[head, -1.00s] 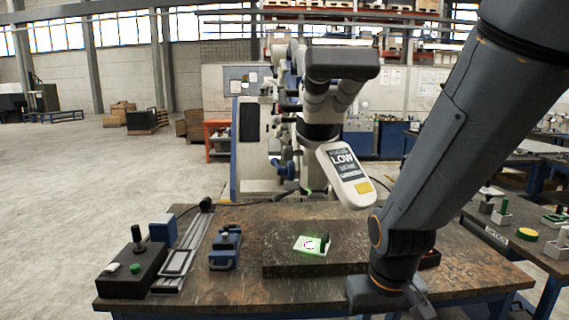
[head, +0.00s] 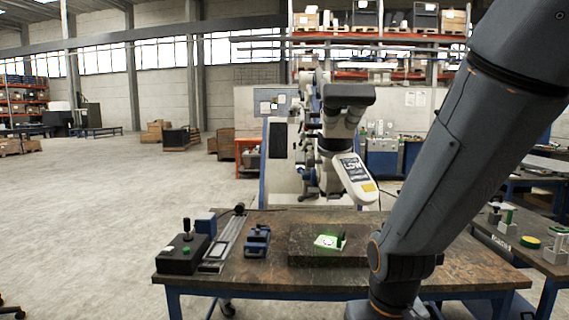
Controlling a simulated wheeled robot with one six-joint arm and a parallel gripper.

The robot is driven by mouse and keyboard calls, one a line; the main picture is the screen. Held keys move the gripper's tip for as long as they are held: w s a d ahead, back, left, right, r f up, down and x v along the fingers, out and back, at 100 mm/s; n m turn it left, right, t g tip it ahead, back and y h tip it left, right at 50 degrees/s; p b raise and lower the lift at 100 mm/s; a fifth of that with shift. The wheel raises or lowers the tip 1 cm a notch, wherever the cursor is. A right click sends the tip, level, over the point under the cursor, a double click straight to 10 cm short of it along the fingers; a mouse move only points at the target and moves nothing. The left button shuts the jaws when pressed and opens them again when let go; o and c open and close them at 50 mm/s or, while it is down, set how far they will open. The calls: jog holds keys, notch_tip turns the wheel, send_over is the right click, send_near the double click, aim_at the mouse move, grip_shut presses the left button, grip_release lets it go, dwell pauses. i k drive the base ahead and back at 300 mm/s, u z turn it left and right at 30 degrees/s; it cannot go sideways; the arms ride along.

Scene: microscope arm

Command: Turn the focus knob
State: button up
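A microscope (head: 342,118) on an arm stands behind the bench, with a dark binocular head at its top. A white label box reading "LOW" (head: 354,178) hangs at its front right. A small dark bluish knob (head: 307,171) shows on the left of the microscope body; it is too small to tell whether it is the focus knob. A pale slide-like plate with a green glow (head: 328,241) lies on the dark slab below. My arm comes down from the upper right to the bottom edge, in front of the bench. My gripper's fingers are not visible.
The bench (head: 265,276) carries a black control box with a stick (head: 182,258), a blue clamp (head: 257,240) and a metal rail (head: 224,238). A side table (head: 500,238) stands at the right. The floor at the left is open.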

aim_at(311, 161)
jog(key=u, duration=0.65)
jog(key=i, duration=1.1)
jog(key=z, duration=0.85)
jog(key=i, duration=0.5)
jog(key=u, duration=0.5)
